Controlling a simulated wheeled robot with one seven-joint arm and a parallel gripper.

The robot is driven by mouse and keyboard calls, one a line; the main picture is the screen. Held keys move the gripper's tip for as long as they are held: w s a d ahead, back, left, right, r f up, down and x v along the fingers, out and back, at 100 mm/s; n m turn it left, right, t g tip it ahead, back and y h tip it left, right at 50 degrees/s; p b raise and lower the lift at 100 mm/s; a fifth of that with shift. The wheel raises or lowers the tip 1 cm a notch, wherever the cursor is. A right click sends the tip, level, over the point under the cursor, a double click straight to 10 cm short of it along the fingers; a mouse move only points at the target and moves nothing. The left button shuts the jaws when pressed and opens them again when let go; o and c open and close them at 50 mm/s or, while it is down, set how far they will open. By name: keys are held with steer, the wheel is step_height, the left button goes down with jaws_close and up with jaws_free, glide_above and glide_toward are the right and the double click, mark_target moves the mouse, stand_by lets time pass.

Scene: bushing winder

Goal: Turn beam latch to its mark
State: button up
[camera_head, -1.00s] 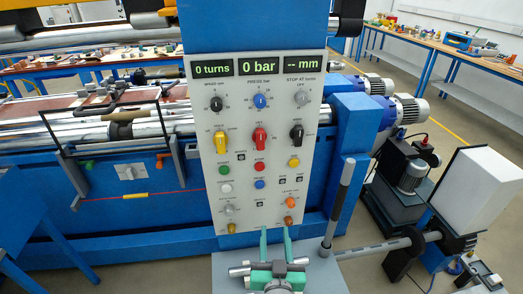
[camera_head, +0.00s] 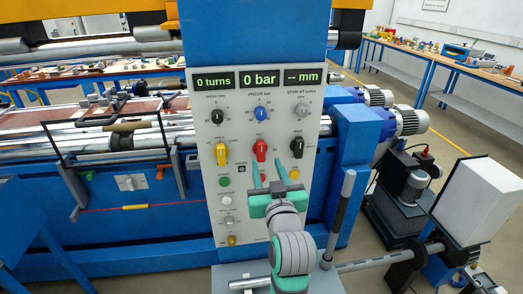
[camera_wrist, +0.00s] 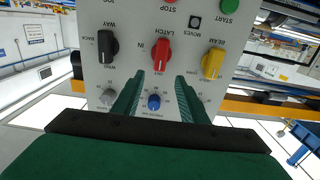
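The red LATCH knob (camera_head: 260,149) is in the middle of the grey control panel (camera_head: 205,110). In the wrist view the red knob (camera_wrist: 160,54) appears upside down beyond my fingertips, its handle roughly upright, with IN beside it. My gripper (camera_head: 267,172) is in front of the panel, just below the red knob in the head view. Its two green fingers are apart with nothing between them; they also show in the wrist view (camera_wrist: 157,88). The gap to the panel is hard to judge. My arm hides the panel's lower right part.
The yellow BEAM knob (camera_head: 221,154) and the black WAY knob (camera_head: 297,147) flank the red knob. The blue pressure knob (camera_head: 261,114) sits above it, below displays reading 0 turns and 0 bar. A black-and-grey lever (camera_head: 341,210) stands right of my arm.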

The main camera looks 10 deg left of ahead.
mark_target(262, 148)
steer(key=x, duration=0.9)
steer(key=shift+w, duration=0.1)
jaws_close()
